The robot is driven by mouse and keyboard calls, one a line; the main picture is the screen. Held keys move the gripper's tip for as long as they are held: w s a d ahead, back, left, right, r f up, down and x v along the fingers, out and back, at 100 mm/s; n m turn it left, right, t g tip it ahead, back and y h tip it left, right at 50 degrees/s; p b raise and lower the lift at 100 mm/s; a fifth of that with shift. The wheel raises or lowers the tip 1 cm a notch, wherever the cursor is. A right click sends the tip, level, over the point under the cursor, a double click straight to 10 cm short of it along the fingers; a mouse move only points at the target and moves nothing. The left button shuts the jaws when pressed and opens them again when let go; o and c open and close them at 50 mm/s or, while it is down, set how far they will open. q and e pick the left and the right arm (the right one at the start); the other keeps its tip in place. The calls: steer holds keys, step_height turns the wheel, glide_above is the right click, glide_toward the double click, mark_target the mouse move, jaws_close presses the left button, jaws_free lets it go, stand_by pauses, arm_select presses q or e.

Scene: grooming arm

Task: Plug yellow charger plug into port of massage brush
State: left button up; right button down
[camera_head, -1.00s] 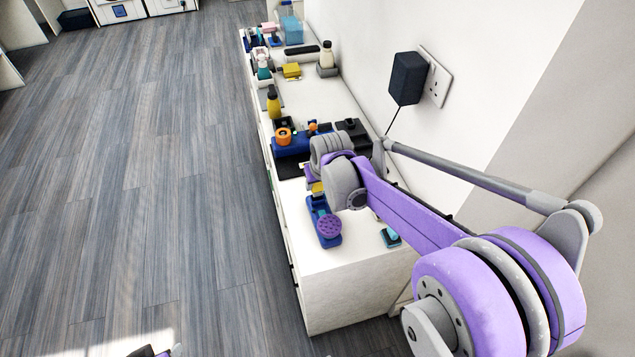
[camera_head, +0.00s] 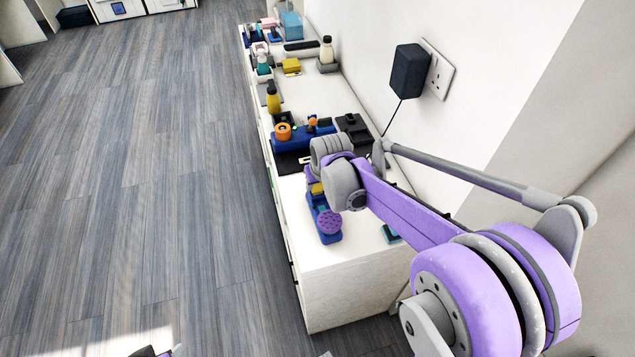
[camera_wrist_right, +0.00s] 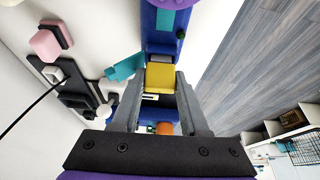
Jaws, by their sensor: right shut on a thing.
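The massage brush (camera_head: 330,222) has a round purple head and a blue body, and lies near the front of the white counter. Its blue body also shows at the top of the right wrist view (camera_wrist_right: 163,42). The yellow charger plug (camera_wrist_right: 160,77) is between the fingertips of my right gripper (camera_wrist_right: 160,82), which is shut on it. The plug is right by the near end of the blue body; I cannot tell whether they touch. In the head view the plug (camera_head: 317,188) shows as a small yellow patch, and my arm hides most of the gripper.
The white counter (camera_head: 340,272) runs along the wall. A blue holder (camera_head: 303,138) with an orange ring and a dark tray stand behind my gripper. A dark adapter (camera_head: 408,72) hangs at the wall socket with a cable running down. A teal item (camera_head: 391,234) lies at right.

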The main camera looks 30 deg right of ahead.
steer(key=shift+f, duration=0.25)
steer(key=shift+c, duration=1.7)
jaws_free()
steer(key=p+v, duration=0.1)
steer(key=v, duration=0.9)
steer(key=shift+r, duration=0.4)
steer(key=shift+s+a, duration=0.1)
steer(key=shift+s, duration=0.05)
steer(key=s+a+f+n+p, duration=0.2)
steer(key=s+a+p, duration=0.2)
steer(key=s+a, duration=0.5)
steer(key=s, duration=0.8)
steer(key=shift+a+f+t+y, duration=0.2)
steer(key=shift+t+y, duration=0.2)
